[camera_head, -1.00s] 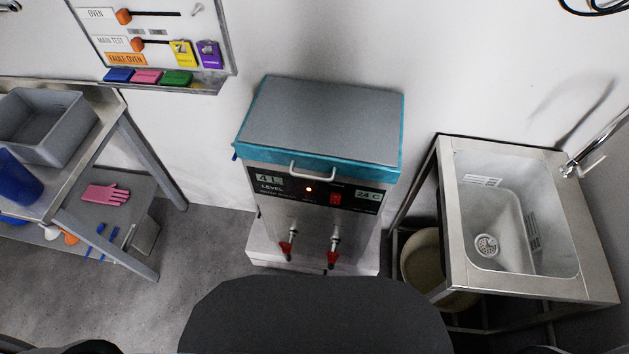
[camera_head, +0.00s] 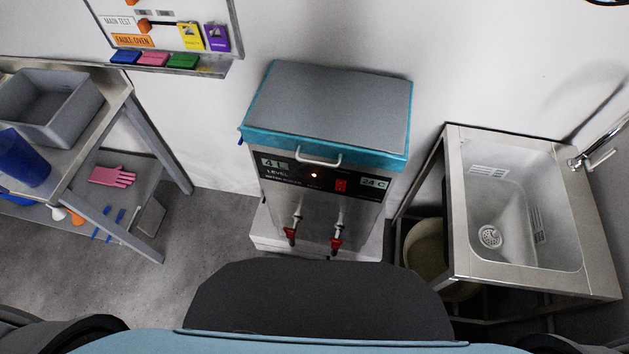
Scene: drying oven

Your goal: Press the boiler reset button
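The boiler (camera_head: 325,125) stands against the wall in the middle of the head view, with a grey lid edged in teal and a handle on its front. Its dark front panel (camera_head: 290,179) carries a "4 L" level display, a "24 C" display, a glowing orange-red light (camera_head: 314,175) and a red switch (camera_head: 341,186). Which of these is the reset button is too small to read. Two taps with red levers (camera_head: 336,243) are below. Neither of my grippers is in view.
A steel sink unit (camera_head: 455,200) stands to the right with a bucket (camera_head: 428,250) under it. A metal table (camera_head: 125,85) on the left holds a grey bin (camera_head: 50,135) and a blue cup (camera_head: 22,160). A whiteboard (camera_head: 236,40) hangs at upper left. Grey floor lies between table and boiler.

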